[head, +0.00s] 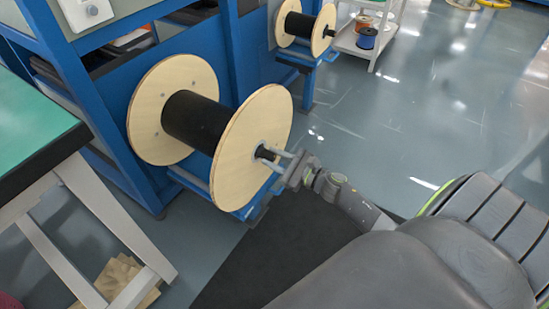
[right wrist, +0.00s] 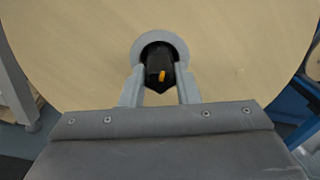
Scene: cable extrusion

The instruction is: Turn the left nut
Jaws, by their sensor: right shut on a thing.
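The large near spool (head: 253,115) has pale wooden discs and a black-wound core, and stands at the left on a blue machine. At the centre of its front disc is a dark nut (right wrist: 158,66) with a small yellow mark, set in a grey ring (right wrist: 176,39). My right gripper (head: 271,156) reaches it from the lower right. In the right wrist view its two fingers (right wrist: 158,88) lie on either side of the nut, shut on it. The fingers partly hide the nut in the head view. My left gripper is not in view.
A second, smaller-looking spool (head: 323,30) stands at the back on a blue stand. A white cart (head: 352,40) with reels is beside it. A green-topped table (head: 30,125) is at the left. The floor (head: 420,110) at right is mostly clear.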

